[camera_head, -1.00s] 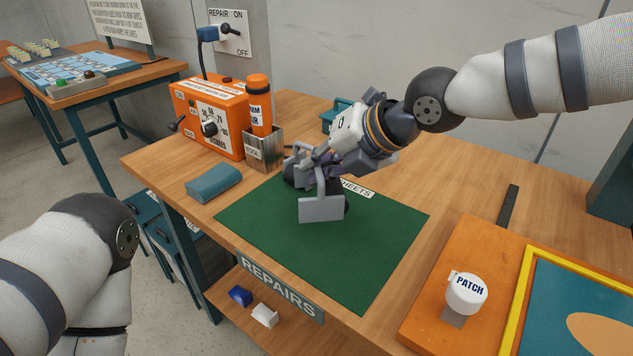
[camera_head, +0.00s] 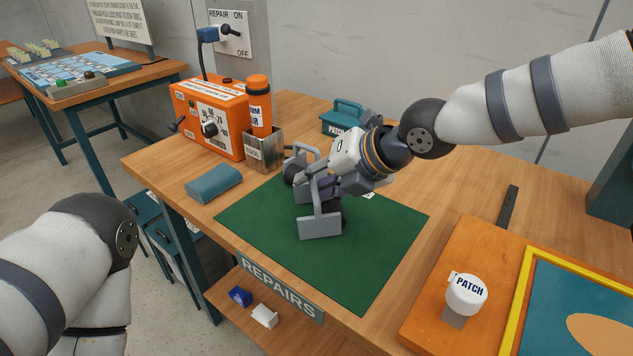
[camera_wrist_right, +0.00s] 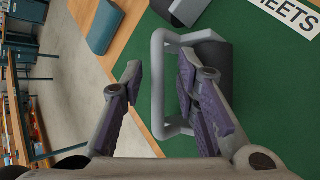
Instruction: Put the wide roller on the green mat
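The roller, with a grey frame (camera_head: 320,228) and dark rolling parts, is at the green mat (camera_head: 367,255), partly hidden by my right gripper (camera_head: 322,182). In the right wrist view its grey looped bar (camera_wrist_right: 157,85) lies between my fingers, beside a dark cylinder (camera_wrist_right: 214,68). My right gripper (camera_wrist_right: 160,78) is open there, its purple-padded fingers apart on either side of the bar. The roller appears to rest on the mat, but its contact is partly hidden. My left arm is at the lower left in the head view; its gripper is out of frame.
A teal pouch (camera_head: 213,183), a metal holder (camera_head: 264,152) with an orange bottle (camera_head: 259,105), and an orange control box (camera_head: 207,122) stand left of the mat. A teal case (camera_head: 343,117) is behind. A white patch jar (camera_head: 466,293) stands right. The mat's front is clear.

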